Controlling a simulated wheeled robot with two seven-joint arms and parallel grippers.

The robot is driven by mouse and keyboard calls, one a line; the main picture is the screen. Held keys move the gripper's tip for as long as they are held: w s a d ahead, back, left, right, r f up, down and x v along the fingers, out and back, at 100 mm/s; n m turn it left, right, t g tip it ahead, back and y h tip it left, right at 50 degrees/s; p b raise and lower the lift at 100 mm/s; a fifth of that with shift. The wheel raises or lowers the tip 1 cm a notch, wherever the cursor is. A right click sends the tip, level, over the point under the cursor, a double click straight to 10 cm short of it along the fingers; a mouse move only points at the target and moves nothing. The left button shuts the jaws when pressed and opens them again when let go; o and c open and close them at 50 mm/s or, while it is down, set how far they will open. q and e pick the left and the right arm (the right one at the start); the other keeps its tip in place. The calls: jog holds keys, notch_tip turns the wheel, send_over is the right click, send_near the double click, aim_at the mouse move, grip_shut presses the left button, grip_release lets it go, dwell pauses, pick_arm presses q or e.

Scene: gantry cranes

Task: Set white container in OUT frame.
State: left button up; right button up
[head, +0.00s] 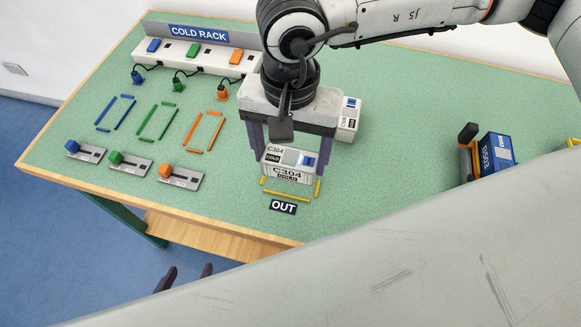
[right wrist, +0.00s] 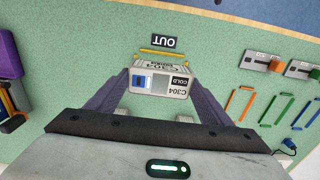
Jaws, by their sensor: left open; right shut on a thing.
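The white container (head: 288,172), marked C304 COLD, is upright between the fingers of my right gripper (head: 289,150). That gripper is shut on it, one finger on each side. The container also shows in the right wrist view (right wrist: 160,80). It is at the yellow OUT frame (head: 288,193), whose front bar and parts of its side bars show around it. I cannot tell whether its base touches the table. The OUT label (head: 283,206) lies in front of the frame. My left gripper (head: 186,277) is open and empty, beyond the table's front edge; only its fingertips show.
Another white container (head: 348,118) stands behind my right gripper. A blue container (head: 495,153) is at the right. The cold rack (head: 203,58) with plugs is at the back left. Blue, green and orange frames (head: 157,121) and several sliders (head: 131,163) lie at the left.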

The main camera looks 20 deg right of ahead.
aim_at(290, 167)
jog(key=shift+f, duration=2.35)
jog(key=shift+f, duration=0.2)
jog(key=o, duration=1.2)
jog(key=shift+r, duration=0.15)
jog(key=shift+r, duration=0.25)
notch_tip(290, 167, up, 12)
jog(key=shift+f, duration=0.15)
